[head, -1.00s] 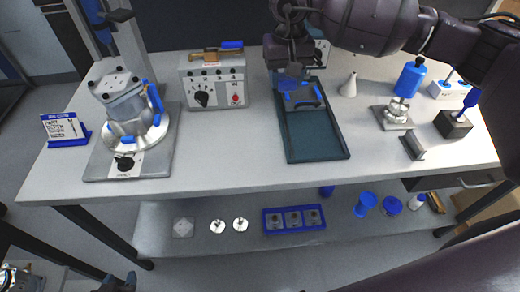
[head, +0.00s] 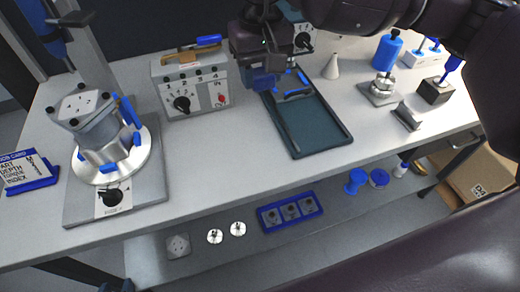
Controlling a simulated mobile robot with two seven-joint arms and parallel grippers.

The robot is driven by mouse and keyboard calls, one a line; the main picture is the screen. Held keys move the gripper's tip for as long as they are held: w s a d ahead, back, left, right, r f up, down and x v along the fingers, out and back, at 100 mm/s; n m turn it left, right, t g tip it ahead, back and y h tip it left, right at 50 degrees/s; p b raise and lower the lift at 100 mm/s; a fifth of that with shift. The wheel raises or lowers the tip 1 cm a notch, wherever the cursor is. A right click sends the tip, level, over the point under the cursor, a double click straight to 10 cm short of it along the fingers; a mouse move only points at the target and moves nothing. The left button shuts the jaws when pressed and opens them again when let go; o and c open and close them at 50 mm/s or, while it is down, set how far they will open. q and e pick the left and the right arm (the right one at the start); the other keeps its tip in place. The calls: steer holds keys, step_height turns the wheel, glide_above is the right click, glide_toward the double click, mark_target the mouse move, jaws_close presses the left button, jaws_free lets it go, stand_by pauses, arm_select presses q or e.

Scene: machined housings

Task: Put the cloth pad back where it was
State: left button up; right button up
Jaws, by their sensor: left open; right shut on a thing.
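My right gripper (head: 263,80) reaches in from the right, fingers down, at the far left end of a dark teal tray (head: 318,128). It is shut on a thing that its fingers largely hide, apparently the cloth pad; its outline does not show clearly. A grey piece with a blue bar (head: 297,93) shows beside the fingers at the tray's far end. The rest of the tray is bare. My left gripper (head: 116,287) shows only as dark blue tips at the bottom edge, apart and empty.
A grey control box (head: 190,92) stands close left of the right gripper. A housing on a round fixture (head: 110,160) stands further left. A white cone (head: 332,68), a metal part (head: 382,88) and a grey block (head: 408,117) stand right of the tray.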

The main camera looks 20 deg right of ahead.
steer(key=shift+s, duration=0.35)
steer(key=shift+s+d+f, duration=0.1)
steer(key=shift+d+f, duration=0.05)
glide_above(263, 152)
steer(key=shift+m, duration=0.3)
step_height(263, 152, down, 14)
steer(key=shift+s+f+b, duration=0.1)
steer(key=shift+f+b, duration=0.1)
steer(key=shift+b, duration=0.25)
steer(key=shift+f, duration=0.7)
arm_select(q)
steer(key=shift+w+a+f, duration=0.15)
steer(key=shift+w+f, duration=0.3)
steer(key=shift+w, duration=0.05)
arm_select(e)
steer(key=shift+f, duration=1.95)
arm_select(q)
steer(key=shift+f+b, duration=0.1)
steer(key=shift+b, duration=0.2)
arm_select(e)
steer(key=shift+f, duration=0.2)
steer(key=o, duration=0.9)
steer(key=shift+c, duration=0.2)
arm_select(q)
steer(key=shift+s, duration=0.1)
arm_select(e)
steer(key=shift+r, duration=0.1)
